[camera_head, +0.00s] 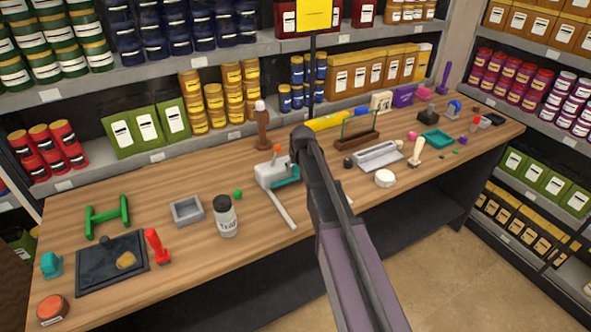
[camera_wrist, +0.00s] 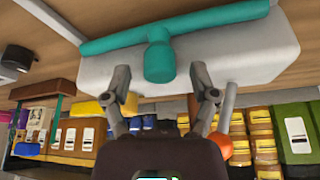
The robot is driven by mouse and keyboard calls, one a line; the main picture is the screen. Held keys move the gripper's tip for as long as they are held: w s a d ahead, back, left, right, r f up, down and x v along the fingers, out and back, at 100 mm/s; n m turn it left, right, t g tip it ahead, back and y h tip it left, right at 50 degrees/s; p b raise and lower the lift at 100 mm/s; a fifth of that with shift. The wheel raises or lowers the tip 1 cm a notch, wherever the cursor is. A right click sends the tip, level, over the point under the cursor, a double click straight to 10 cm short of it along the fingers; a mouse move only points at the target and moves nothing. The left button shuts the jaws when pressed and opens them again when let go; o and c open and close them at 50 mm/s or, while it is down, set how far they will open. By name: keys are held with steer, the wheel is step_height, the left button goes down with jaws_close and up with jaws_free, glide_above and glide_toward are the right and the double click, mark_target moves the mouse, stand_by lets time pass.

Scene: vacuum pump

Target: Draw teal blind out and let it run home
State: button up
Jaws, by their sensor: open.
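The vacuum pump is a white block (camera_head: 268,172) left of my arm in the head view. It carries a teal blind (camera_head: 287,182) on its near side and an orange knob (camera_head: 277,148) on top. In the wrist view the white body (camera_wrist: 255,55) fills the top, and the teal blind (camera_wrist: 215,22) is a long bar with a stubby handle (camera_wrist: 159,62). My gripper (camera_wrist: 160,78) is open, its two fingers on either side of the handle in the picture. I see no clear contact. The orange knob (camera_wrist: 217,146) shows behind the right finger. In the head view my arm hides the gripper.
A grey rod (camera_head: 280,209) reaches from the pump toward the bench's front. A white labelled jar (camera_head: 226,216), a green cube (camera_head: 238,194) and a grey open box (camera_head: 187,211) stand left. A brown bottle (camera_head: 262,128) is behind.

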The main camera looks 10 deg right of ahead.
jaws_close()
steer(key=shift+a, duration=0.15)
steer(key=shift+s, duration=0.2)
steer(key=s+d, duration=0.1)
steer(key=s, duration=0.4)
steer(key=s+d, duration=0.2)
steer(key=s, duration=0.3)
steer(key=s+d, duration=0.2)
steer(key=s, duration=0.3)
steer(key=shift+s+d, duration=0.2)
steer(key=shift+s, duration=0.05)
